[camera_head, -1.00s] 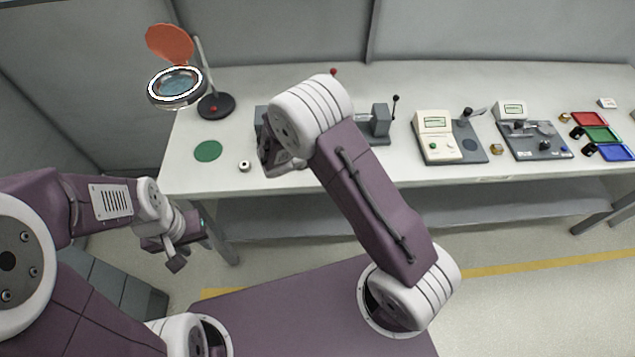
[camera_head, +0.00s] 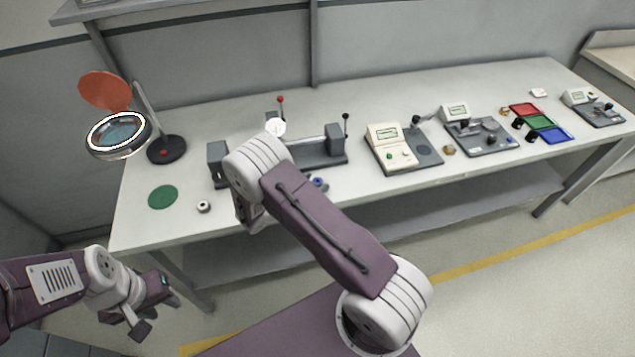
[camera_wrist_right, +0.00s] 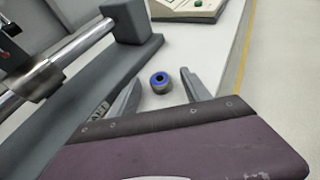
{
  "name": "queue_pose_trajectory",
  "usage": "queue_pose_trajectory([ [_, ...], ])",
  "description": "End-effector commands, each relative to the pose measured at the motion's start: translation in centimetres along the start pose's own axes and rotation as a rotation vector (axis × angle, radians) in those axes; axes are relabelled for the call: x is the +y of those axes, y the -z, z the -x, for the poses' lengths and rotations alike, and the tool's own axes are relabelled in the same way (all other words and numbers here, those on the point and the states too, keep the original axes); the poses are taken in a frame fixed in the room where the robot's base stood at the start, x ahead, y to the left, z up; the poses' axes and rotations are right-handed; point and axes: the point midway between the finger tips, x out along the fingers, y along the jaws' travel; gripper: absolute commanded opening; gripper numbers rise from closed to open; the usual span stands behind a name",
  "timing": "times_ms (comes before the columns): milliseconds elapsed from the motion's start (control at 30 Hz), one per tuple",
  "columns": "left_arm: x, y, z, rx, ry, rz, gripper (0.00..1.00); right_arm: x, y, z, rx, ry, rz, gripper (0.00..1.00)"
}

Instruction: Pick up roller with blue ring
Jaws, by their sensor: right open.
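The roller with the blue ring (camera_head: 319,184) stands near the front edge of the white table, just right of my right arm in the head view. In the right wrist view the roller (camera_wrist_right: 160,84) shows its blue ring on top and a dark centre hole. My right gripper (camera_wrist_right: 158,94) is open, with one finger on each side of the roller in the picture; I cannot tell whether they touch it. My right arm mostly hides this gripper in the head view. My left gripper (camera_head: 147,306) hangs in front of the table at the left, away from the roller.
A grey fixture with a metal rod (camera_head: 317,153) stands behind the roller. A plain pale roller (camera_head: 203,206) and a green disc (camera_head: 163,197) lie to the left, by a magnifier lamp (camera_head: 167,149). Instruments (camera_head: 398,146) stand to the right.

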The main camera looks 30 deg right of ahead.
Motion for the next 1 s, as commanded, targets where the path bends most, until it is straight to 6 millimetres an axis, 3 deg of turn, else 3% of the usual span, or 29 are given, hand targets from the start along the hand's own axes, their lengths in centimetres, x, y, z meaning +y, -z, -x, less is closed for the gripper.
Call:
queue_pose_trajectory([
  [267,0.0,0.0,0.0,0.0,0.0,0.0,0.36,0.0,0.0,-0.9,0.0,-0.001,0.0,0.56],
  [500,0.0,0.0,0.0,0.0,0.0,0.0,0.36,0.0,0.0,-0.9,0.0,-0.001,0.0,0.0],
  [833,0.0,0.0,0.1,0.0,0.0,0.0,0.36,0.0,-0.3,-0.7,0.0,-0.001,0.0,0.0],
  [1000,0.0,0.0,0.2,0.0,0.0,0.0,0.36,0.1,-2.3,0.1,-0.001,-0.003,-0.003,0.0],
])
